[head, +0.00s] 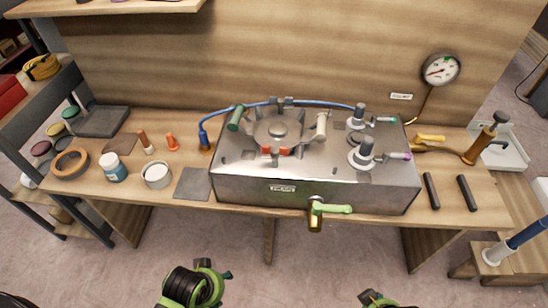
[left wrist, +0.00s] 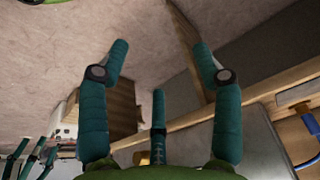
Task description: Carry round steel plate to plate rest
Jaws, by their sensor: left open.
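A round steel plate (head: 279,131) with a raised knob lies on top of the steel box (head: 300,195), ringed by several lugs. A dark flat tray (head: 102,121) at the back left and a thin grey square pad (head: 192,184) left of the box lie on the bench; I cannot tell which is the plate rest. My left gripper (head: 226,275) is low in front of the bench, apart from the plate. In the left wrist view its teal fingers (left wrist: 160,52) are spread, with nothing between them. Only a green piece of my right gripper (head: 375,298) shows at the bottom edge.
A green-handled tap (head: 330,209) juts from the box front. Valves (head: 363,153) stand on its right, and a blue hose (head: 290,101) runs behind. A jar (head: 114,168) and white cup (head: 157,176) stand left; two black bars (head: 431,190) lie right. The floor in front is clear.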

